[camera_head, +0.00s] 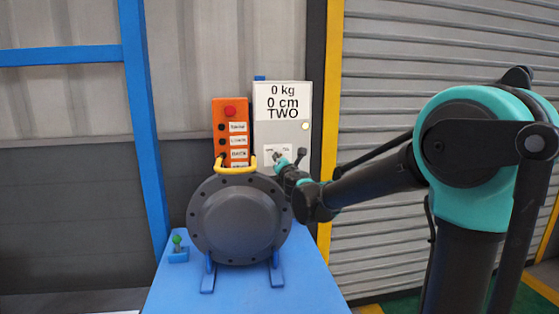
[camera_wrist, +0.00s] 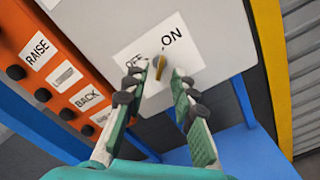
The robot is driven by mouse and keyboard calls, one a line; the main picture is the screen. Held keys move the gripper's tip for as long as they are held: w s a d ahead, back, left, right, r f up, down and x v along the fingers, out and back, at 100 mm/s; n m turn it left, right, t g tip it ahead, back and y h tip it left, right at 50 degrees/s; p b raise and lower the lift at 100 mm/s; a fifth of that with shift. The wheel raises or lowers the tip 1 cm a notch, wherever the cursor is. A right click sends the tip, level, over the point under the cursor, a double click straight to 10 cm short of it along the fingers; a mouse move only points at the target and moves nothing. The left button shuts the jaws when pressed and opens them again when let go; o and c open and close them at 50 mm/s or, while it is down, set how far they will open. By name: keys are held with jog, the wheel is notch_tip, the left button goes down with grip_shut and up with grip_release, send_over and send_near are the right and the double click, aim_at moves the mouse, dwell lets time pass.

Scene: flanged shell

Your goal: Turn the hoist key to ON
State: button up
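The hoist key (camera_wrist: 159,66) is a small brass-coloured key on a white label (camera_wrist: 190,62) marked OFF and ON. In the wrist view, OFF is at its upper left, partly covered by a finger, and ON at its upper right. The label is on the pale control box (camera_head: 283,103), which reads 0 kg, 0 cm, TWO. My gripper (camera_wrist: 159,74) is open, with one finger on each side of the key. A gap shows at both sides. In the head view, my gripper (camera_head: 280,161) is at the box's lower part and hides the key.
An orange button panel (camera_head: 217,120) with a red button stands left of the box. The grey flanged shell (camera_head: 236,220) with a yellow handle (camera_head: 235,169) sits in front on a blue stand (camera_head: 245,295). A green-topped lever (camera_head: 177,240) is at the stand's left.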

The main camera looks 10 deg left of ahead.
jog(key=v, duration=0.9)
jog(key=shift+s, duration=0.2)
